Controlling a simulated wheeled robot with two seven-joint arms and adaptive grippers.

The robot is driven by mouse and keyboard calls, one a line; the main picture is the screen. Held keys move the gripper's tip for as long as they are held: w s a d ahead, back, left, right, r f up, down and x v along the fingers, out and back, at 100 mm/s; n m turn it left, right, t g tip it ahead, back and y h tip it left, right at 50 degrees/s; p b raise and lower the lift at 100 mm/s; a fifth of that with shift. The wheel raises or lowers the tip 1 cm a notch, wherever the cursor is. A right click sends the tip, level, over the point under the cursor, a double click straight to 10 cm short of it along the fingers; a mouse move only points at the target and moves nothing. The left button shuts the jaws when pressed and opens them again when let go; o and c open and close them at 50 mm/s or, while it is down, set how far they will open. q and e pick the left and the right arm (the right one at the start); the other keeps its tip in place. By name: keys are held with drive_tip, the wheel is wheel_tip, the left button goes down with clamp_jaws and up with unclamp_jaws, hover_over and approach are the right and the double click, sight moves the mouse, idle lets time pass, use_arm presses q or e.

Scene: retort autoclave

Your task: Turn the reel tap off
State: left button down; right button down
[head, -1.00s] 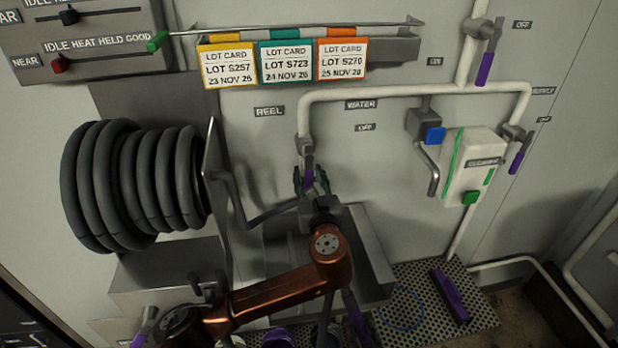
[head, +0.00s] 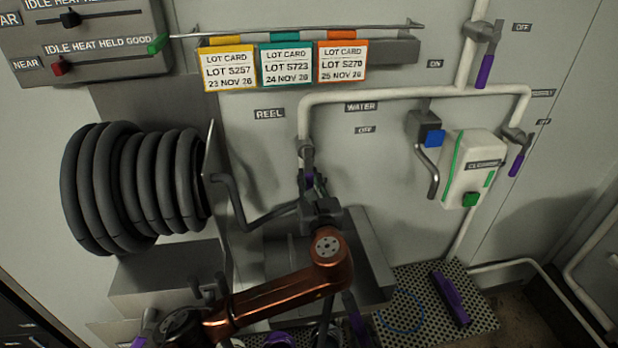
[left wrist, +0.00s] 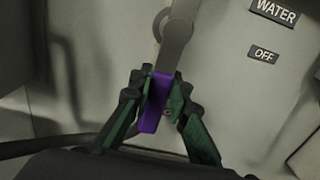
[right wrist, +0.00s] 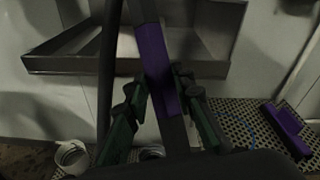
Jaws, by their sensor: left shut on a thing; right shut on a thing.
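The reel tap is on the white pipe at the wall, beside the REEL label (head: 270,113). Its purple lever (head: 309,178) hangs down and also shows in the left wrist view (left wrist: 153,110). My left gripper (left wrist: 158,82) is shut on this lever, with a dark green-padded finger on each side; in the head view its fingers partly cover the lever. In the right wrist view my right gripper (right wrist: 157,84) is shut on a purple grip (right wrist: 155,60) on a dark bar. In the head view the right gripper is mostly hidden at the bottom.
A black hose reel (head: 130,185) is at left. A white dispenser (head: 470,165) and other purple-handled valves (head: 484,70) are at right. A perforated mat (head: 410,275) holds a purple object (head: 451,298). Lot cards (head: 341,62) hang above.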

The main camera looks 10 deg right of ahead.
use_arm(q)
drive_tip(key=shift+d, duration=0.1)
drive_tip(key=d+r+n, duration=0.5)
drive_tip(key=n, duration=1.3)
drive_tip(key=shift+d+r, duration=0.25)
use_arm(e)
drive_tip(key=shift+r, duration=0.1)
idle(0.3)
use_arm(q)
drive_tip(key=c, duration=1.8)
unclamp_jaws()
drive_tip(key=shift+r, duration=0.1)
